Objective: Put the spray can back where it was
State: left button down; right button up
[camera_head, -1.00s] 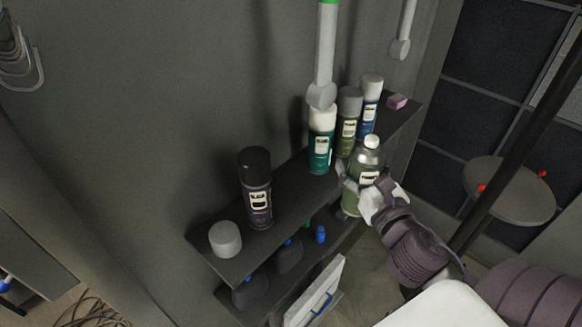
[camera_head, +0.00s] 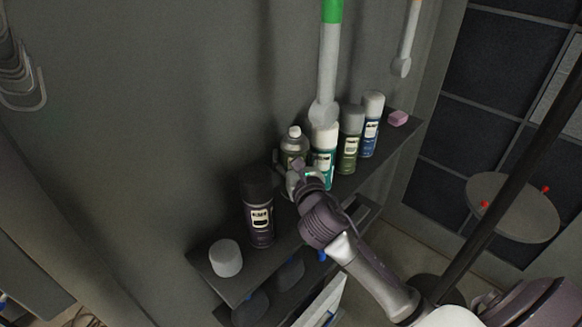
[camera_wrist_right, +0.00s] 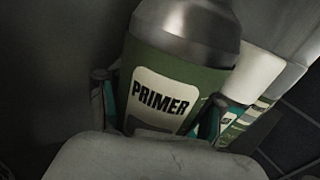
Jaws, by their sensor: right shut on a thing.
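A green spray can with a silver top and a "PRIMER" label (camera_wrist_right: 172,95) fills the right wrist view. It also shows in the head view (camera_head: 294,146), at the shelf between the black can and the teal can. My right gripper (camera_head: 294,180) is shut on it, with one finger on each side of the can in the wrist view. The can is roughly upright; its base is hidden behind my gripper, so I cannot tell whether it touches the shelf (camera_head: 218,284). My left gripper is not in view.
On the shelf stand a black can (camera_head: 259,214), a white-capped teal can (camera_head: 325,150), an olive can (camera_head: 350,140), a blue can (camera_head: 371,125), a loose grey cap (camera_head: 225,258) and a pink block (camera_head: 398,118). A grey tool with a green end (camera_head: 328,70) hangs above.

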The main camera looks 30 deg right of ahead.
jog(key=shift+s+f, duration=0.15)
jog(key=shift+f, duration=0.35)
notch_tip(320, 180, down, 3)
jog(key=shift+r, duration=0.2)
jog(key=shift+w+f+p, duration=0.25)
jog(key=shift+f+p, duration=0.05)
jog(key=shift+f, duration=0.15)
jog(key=shift+f, duration=0.2)
jog(key=o, duration=1.3)
jog(key=shift+o, duration=0.2)
jog(key=shift+r, duration=0.1)
